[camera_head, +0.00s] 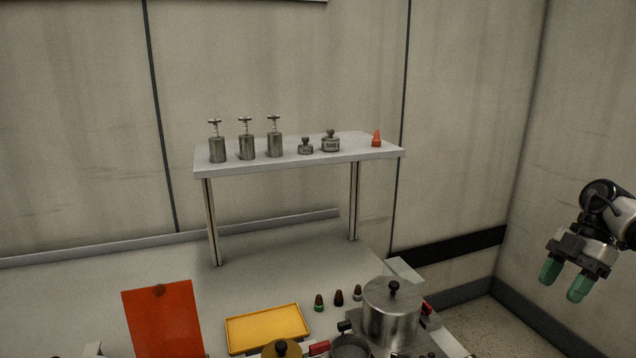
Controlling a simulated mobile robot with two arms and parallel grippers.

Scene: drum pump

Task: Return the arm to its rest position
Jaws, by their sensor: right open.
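My right gripper (565,281) hangs at the right side of the head view, off the right end of the bench and above the floor. Its two green fingertips point down and stand apart, with nothing between them. The right arm comes in from the right edge, and most of it is out of the picture. My left gripper is not in the picture.
A grey bench (130,272) carries a raised shelf (300,164) with metal cylinders, weights and an orange cone (376,139). Below are an orange sheet (163,322), a yellow tray (266,327), small bottles and a lidded metal pot (390,318). Walls stand behind and at right.

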